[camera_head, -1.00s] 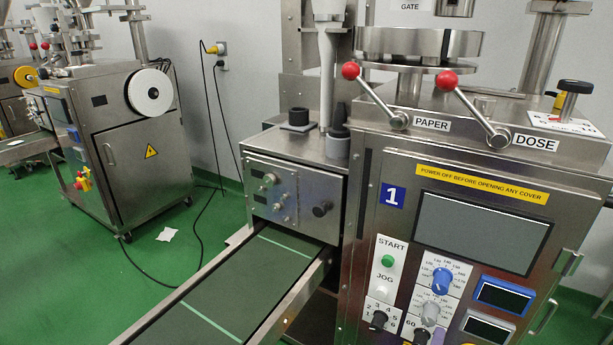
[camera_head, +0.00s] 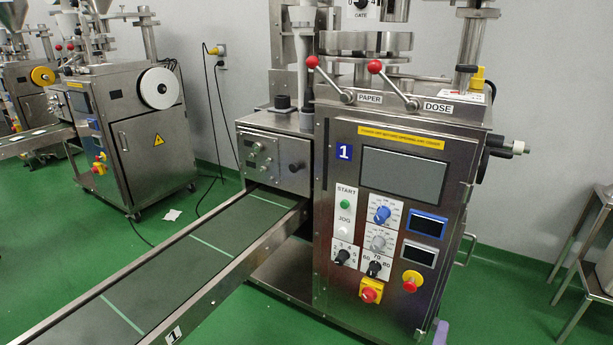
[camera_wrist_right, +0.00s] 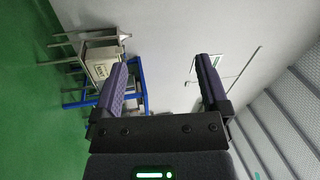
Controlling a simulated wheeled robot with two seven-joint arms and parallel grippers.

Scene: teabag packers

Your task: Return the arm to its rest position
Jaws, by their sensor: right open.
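My right gripper (camera_wrist_right: 160,88) shows in the right wrist view with its two purple-padded fingers wide apart and nothing between them. It faces a pale wall and green floor, away from any machine panel. In the head view neither gripper can be clearly seen; only a small purple patch shows at the bottom edge, right of the machine's base. My left gripper is in neither view. Teabag machine 1 (camera_head: 385,225) stands at the centre right of the head view, with its red-knobbed PAPER lever (camera_head: 330,80) and DOSE lever (camera_head: 393,85) both tilted up to the left.
A conveyor (camera_head: 165,262) runs from machine 1 to the lower left. A second machine (camera_head: 140,130) stands at the back left. A metal stand (camera_head: 585,240) is at the right edge. The right wrist view shows a blue frame (camera_wrist_right: 140,85) beside a box. Green floor lies open between.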

